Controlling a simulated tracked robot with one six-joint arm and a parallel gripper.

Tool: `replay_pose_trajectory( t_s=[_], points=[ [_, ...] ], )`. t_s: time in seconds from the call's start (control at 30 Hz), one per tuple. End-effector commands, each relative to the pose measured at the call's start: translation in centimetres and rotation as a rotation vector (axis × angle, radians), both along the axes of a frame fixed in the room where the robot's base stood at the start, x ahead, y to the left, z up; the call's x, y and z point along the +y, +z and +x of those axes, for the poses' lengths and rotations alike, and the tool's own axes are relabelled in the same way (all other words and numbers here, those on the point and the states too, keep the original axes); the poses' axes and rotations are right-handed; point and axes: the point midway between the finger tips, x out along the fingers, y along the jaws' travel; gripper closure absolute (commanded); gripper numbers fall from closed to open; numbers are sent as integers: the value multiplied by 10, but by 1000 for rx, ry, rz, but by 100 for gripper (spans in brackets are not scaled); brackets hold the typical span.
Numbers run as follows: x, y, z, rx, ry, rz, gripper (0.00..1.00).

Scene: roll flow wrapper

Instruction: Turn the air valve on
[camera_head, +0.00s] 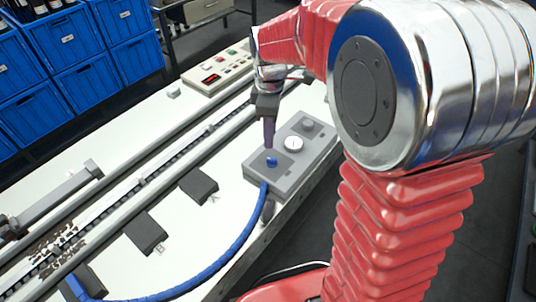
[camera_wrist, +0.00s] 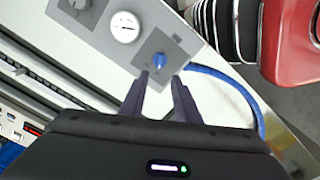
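The air valve is a small blue knob (camera_head: 271,161) on a grey box (camera_head: 258,181) at the right side of the white machine top. A blue hose leaves the box near the knob. In the wrist view the blue knob (camera_wrist: 160,60) sits just beyond my fingertips, on a darker grey square. My gripper (camera_wrist: 162,75) is open, its two dark fingers apart with the knob lying between and ahead of them. In the head view my gripper (camera_head: 269,146) points down just above the knob, with a small gap that I cannot judge exactly.
A white round gauge (camera_head: 293,144) and a grey knob (camera_head: 308,124) share the box. The blue hose (camera_head: 222,262) curves over the machine top. A control panel (camera_head: 217,73) with buttons stands behind. Blue crates (camera_head: 66,41) are at the back left.

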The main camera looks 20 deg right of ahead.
Motion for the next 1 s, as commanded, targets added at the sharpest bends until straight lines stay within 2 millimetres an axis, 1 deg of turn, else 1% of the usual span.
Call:
replay_pose_trajectory(
  t_s=[0.1,0.5,0.7,1.0],
  points=[
    [0,-19,-1,2,0,0,71],
    [0,-79,-1,3,0,0,71],
    [0,-93,0,-1,0,0,71],
    [0,-94,0,-1,1,0,71]
  ],
)
